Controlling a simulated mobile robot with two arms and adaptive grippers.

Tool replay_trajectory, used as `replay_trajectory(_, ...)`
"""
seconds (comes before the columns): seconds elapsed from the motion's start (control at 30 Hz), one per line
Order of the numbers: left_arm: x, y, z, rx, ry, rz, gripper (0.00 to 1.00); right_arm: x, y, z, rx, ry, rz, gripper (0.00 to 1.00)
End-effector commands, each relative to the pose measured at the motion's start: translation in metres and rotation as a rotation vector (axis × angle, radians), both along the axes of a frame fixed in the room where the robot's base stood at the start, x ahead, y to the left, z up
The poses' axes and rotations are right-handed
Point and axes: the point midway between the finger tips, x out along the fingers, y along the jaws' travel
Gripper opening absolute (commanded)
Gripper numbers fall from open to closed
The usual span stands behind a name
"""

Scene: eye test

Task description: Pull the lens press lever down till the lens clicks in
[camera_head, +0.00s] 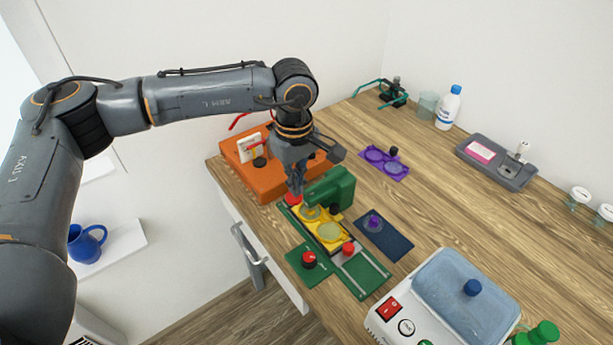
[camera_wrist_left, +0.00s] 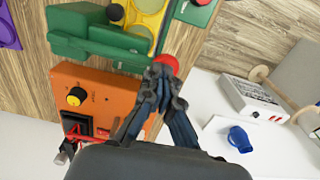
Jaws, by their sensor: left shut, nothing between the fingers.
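The green lens press (camera_head: 330,190) stands near the table's left edge, over a yellow plate (camera_head: 312,226) with round lenses in it. A red ball knob (camera_head: 293,199), seemingly the lever's end, is beside the press on its left. My left gripper (camera_head: 295,188) points down right at this knob. In the left wrist view the closed fingertips (camera_wrist_left: 160,70) overlap the lower edge of the red knob (camera_wrist_left: 168,62); whether they touch it I cannot tell. Nothing is held. The lever's shaft is mostly hidden. My right gripper is in neither view.
An orange box (camera_head: 265,184) stands close behind the press. A dark blue mat (camera_head: 396,242) with a purple piece lies to the right. A white machine with a blue lid (camera_head: 450,280) stands at the front right. The right middle of the table is bare.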

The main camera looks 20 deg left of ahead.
Motion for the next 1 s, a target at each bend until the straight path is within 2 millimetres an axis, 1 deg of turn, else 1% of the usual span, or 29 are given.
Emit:
replay_trajectory(0.03, 0.000, 0.000, 0.006, -0.001, -0.002, 0.000, 0.00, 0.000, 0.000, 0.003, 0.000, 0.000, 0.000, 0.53)
replay_trajectory(1.0, 0.000, 0.000, 0.064, -0.001, -0.001, 0.000, 0.00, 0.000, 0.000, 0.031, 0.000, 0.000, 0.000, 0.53)
